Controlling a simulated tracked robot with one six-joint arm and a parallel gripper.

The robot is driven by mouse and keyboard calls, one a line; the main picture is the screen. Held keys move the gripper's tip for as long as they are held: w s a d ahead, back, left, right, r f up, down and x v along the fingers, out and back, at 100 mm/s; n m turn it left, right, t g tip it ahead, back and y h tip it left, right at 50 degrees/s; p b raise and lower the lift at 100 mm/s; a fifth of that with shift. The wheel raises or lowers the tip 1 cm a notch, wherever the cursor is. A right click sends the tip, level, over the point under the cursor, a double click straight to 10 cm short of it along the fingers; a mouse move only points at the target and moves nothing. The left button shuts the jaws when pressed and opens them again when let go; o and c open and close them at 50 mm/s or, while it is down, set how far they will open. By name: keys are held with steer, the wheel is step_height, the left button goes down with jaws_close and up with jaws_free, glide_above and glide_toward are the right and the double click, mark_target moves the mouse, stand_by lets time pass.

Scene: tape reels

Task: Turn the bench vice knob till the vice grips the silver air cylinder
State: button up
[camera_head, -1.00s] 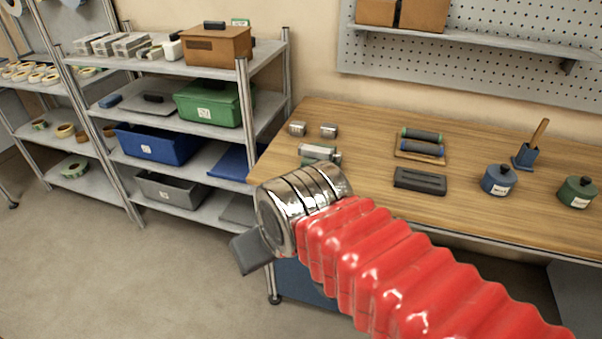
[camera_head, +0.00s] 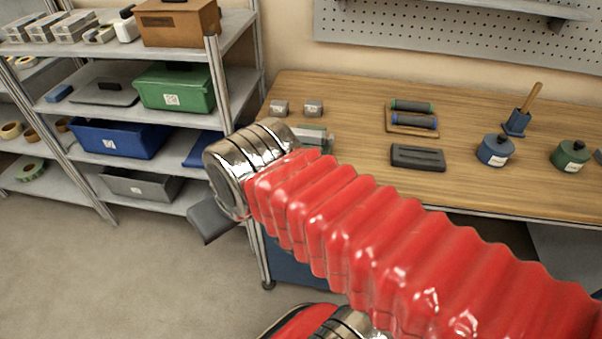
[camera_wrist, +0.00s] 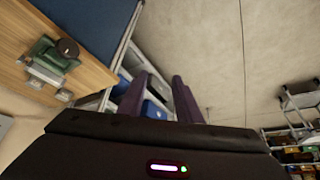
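The bench vice (camera_head: 318,138) sits at the left front corner of the wooden bench in the head view, mostly hidden behind my red arm. In the wrist view the green vice (camera_wrist: 48,58) shows at the upper left, with its round dark knob (camera_wrist: 67,48) facing out. A silver piece (camera_wrist: 45,75) lies at the vice's jaws, probably the air cylinder; I cannot tell whether the jaws touch it. My gripper (camera_wrist: 158,97) has its two dark fingers apart with nothing between them. It is clear of the knob, which lies to its left in the wrist view.
A dark tray (camera_head: 417,157), a rack of rollers (camera_head: 412,120) and lidded pots (camera_head: 494,150) stand farther right. A metal shelf with bins (camera_head: 120,138) is left of the bench. The floor in front is open.

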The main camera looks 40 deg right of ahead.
steer(key=shift+o, duration=0.6)
steer(key=shift+o, duration=0.3)
steer(key=shift+w+d, duration=0.1)
steer(key=w+d+f+m+g+y, duration=0.1)
steer(key=w+d+m, duration=0.2)
steer(key=d+m, duration=1.1)
steer(key=w+d+f+m+g+y, duration=0.1)
steer(key=w+d+f+m, duration=0.1)
steer(key=d+m, duration=1.2)
steer(key=shift+w+d+f+m+y, duration=0.2)
steer(key=shift+w+d+m+y, duration=0.15)
steer(key=shift+w+d, duration=0.4)
steer(key=shift+s, duration=0.1)
steer(key=x, duration=1.3)
steer(key=shift+f, duration=0.35)
